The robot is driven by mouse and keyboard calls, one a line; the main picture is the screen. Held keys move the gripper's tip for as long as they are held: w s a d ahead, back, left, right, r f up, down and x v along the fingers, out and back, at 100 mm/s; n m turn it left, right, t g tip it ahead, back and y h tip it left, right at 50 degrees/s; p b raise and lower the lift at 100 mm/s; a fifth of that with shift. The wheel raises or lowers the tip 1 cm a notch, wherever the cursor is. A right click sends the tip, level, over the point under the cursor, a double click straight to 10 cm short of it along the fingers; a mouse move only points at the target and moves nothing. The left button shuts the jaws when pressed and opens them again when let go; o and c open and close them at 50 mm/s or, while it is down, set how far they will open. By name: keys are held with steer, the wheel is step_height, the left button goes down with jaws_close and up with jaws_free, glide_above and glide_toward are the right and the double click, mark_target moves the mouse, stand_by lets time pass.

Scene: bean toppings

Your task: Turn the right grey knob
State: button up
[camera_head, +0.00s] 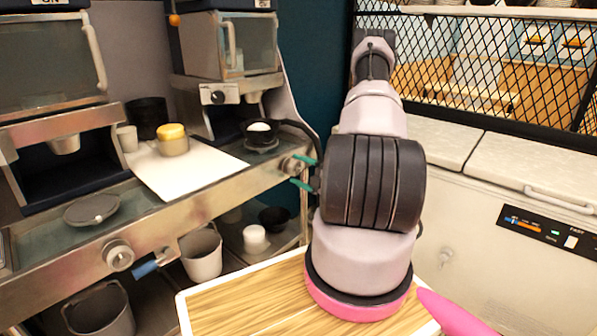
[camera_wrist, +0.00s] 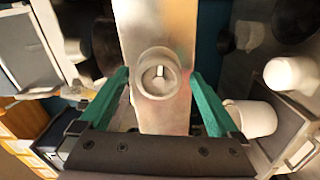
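The right grey knob (camera_head: 291,165) sits on the right end of the metal counter front, partly hidden by my gripper in the head view. In the wrist view the round knob (camera_wrist: 159,73) is near the picture's centre, with a light raised bar across its middle. My gripper (camera_head: 302,172) has two green fingers pointing at the counter front. In the wrist view my gripper (camera_wrist: 160,88) is open, with one finger on each side of the knob and a gap on both sides. Its fingers hold nothing. A second grey knob (camera_head: 118,255) is at the counter's left.
A white board with a yellow-topped jar (camera_head: 172,139) lies on the counter. A black bowl with a white thing (camera_head: 260,133) stands above the right knob. Cups and a white pot (camera_head: 201,254) are on the shelf below. A wooden-topped surface (camera_head: 235,301) is in front.

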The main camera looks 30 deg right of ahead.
steer(key=v, duration=1)
steer(key=shift+s, duration=0.35)
steer(key=shift+d, duration=0.15)
steer(key=shift+r, duration=0.1)
